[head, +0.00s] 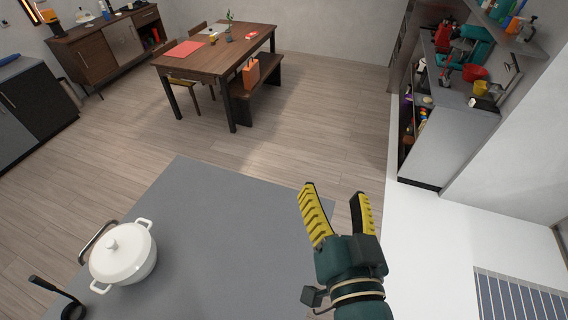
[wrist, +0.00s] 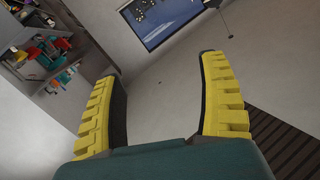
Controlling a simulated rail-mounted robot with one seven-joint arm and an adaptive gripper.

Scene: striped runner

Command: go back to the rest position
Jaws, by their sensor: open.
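My gripper (head: 340,212) is in the lower right of the head view, above the right side of a grey surface. Its two yellow-padded fingers are spread apart with nothing between them. In the wrist view my gripper (wrist: 162,105) also shows open and empty, with a grey wall or floor area and a dark-framed blue panel (wrist: 165,18) beyond it.
A white lidded pot (head: 123,254) and a black-handled tool (head: 58,290) are on the grey counter (head: 215,245) at left. A dining table (head: 215,55) with a bench stands far back. A cluttered shelf unit (head: 450,130) is at right. The wooden floor between is clear.

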